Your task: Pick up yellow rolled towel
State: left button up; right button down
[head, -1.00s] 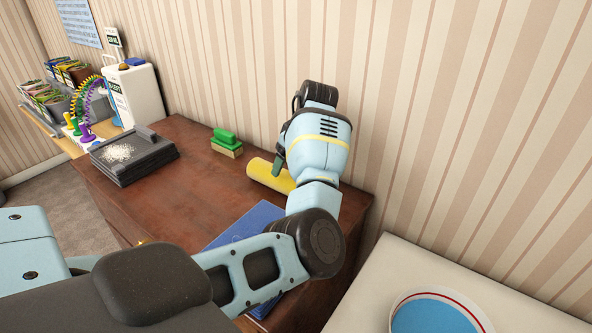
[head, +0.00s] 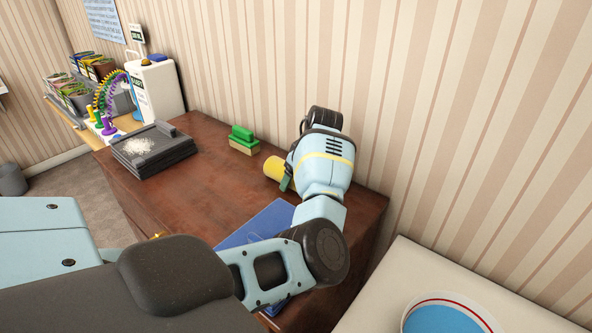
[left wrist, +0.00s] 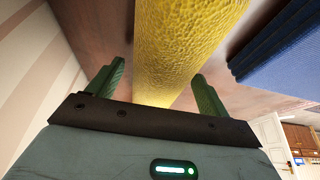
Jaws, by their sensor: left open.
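The yellow rolled towel (head: 274,168) lies on the brown wooden desk in the head view, with most of it hidden behind my left gripper and wrist. In the left wrist view the towel (left wrist: 180,45) runs between the two green fingers of my left gripper (left wrist: 158,85). The fingers are open, one on each side of the towel, with a visible gap on the right side. My left gripper (head: 287,183) is low over the desk at the towel. My right gripper does not show.
A blue book or folder (head: 262,222) lies on the desk (head: 195,195) near my forearm. A green-topped brush (head: 243,139) and a dark tray with white grains (head: 163,158) stand farther left. The striped wall (head: 390,90) is close behind. A white surface with a blue round dish (head: 445,318) is at right.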

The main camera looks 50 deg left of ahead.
pick_arm(q)
jog(key=shift+a+f, duration=0.25)
jog(key=shift+f, duration=0.3)
jog(key=c, duration=1.1)
jog(key=shift+r, duration=0.2)
jog(key=shift+c, duration=0.2)
jog(key=shift+r, duration=0.6)
notch_tip(320, 180, up, 2)
jog(key=shift+r, duration=0.2)
jog(key=s, duration=0.5)
jog(key=s+p, duration=0.1)
jog(key=s, duration=0.4)
jog(key=s+a+r, duration=0.1)
jog(key=s, duration=0.5)
jog(key=shift+a, duration=0.1)
